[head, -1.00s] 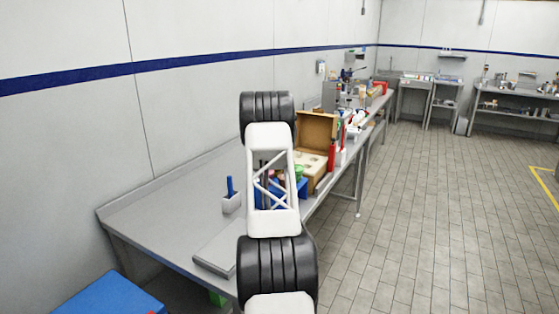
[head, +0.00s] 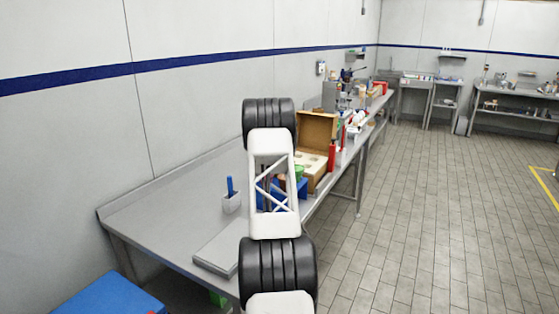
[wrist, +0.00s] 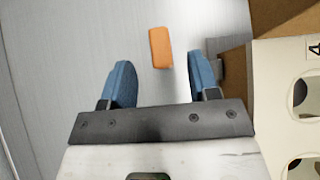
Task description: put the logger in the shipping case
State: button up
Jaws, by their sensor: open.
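A small orange block (wrist: 160,47), which appears to be the logger, lies on the grey bench top in the wrist view. My gripper (wrist: 160,62) is open, its two blue fingers apart. The block sits between and just beyond the fingertips, with a gap on both sides. The shipping case is an open brown cardboard box (head: 317,127) with a cream insert (wrist: 268,75) that has round holes. In the wrist view the case is right of my right finger, close to it.
A red bottle (head: 331,157) stands beside the case. A blue bin (head: 291,188) is partly behind my arm. A grey holder with a blue item (head: 231,202) and a flat grey slab (head: 216,250) are nearer. The bench's left part is clear.

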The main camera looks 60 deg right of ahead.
jog(key=shift+x, duration=2.6)
jog(key=shift+a, duration=0.1)
grip_shut()
jog(key=shift+r, duration=1.75)
jog(key=a, duration=1.8)
